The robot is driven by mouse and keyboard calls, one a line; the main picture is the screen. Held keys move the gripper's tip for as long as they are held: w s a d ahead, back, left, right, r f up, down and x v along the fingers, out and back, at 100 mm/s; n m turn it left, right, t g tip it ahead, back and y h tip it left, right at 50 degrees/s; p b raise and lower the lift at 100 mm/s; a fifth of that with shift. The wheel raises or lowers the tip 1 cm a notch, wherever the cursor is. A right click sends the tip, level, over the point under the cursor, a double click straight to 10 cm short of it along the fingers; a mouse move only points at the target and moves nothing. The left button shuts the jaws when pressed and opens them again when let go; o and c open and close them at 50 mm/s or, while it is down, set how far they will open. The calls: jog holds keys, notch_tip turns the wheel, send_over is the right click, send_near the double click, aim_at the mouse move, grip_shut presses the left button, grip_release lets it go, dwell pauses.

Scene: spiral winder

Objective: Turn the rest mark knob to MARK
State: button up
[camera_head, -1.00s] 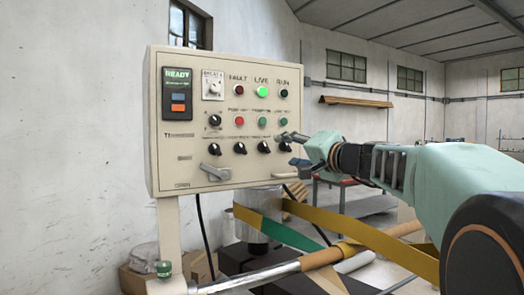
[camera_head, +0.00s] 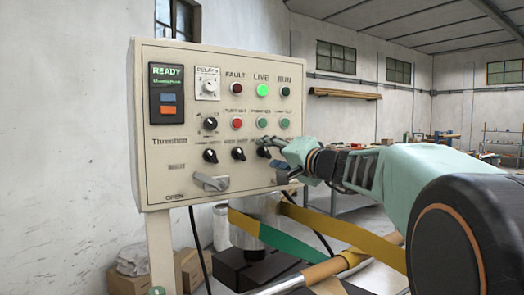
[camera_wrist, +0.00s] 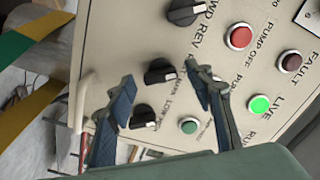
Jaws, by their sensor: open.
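A beige control panel (camera_head: 160,190) carries a lower row of black knobs. My gripper (camera_head: 270,144) is open in front of the right end of that row. In the wrist view, one black knob (camera_wrist: 160,72) lies between my open fingertips (camera_wrist: 161,76); it also shows in the head view (camera_head: 264,152). No grip on it is visible. Its label is partly covered by my right finger, so I cannot confirm it reads rest mark. Another black knob (camera_wrist: 145,117) is deeper between the fingers. The knob (camera_wrist: 185,12) labelled FWD REV is beyond the fingertips.
Red (camera_head: 237,124) and green push buttons (camera_head: 262,123) sit above the knobs, with a lit LIVE lamp (camera_head: 262,90) higher up. A grey lever handle (camera_head: 211,182) sticks out below. A yellow band (camera_head: 340,232) runs beneath my arm.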

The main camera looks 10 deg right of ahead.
dwell(0.3)
jog(key=c, duration=1.2)
jog(key=shift+o, duration=0.2)
jog(key=shift+m, duration=0.3)
jog(key=shift+f+m+b, duration=0.1)
jog(key=shift+m+b, duration=0.7)
jog(key=shift+m, duration=0.2)
jog(key=m+b, duration=0.1)
jog(key=m, duration=0.2)
jog(key=shift+m, duration=0.3)
jog(key=m, duration=0.3)
jog(key=shift+m, duration=2.3)
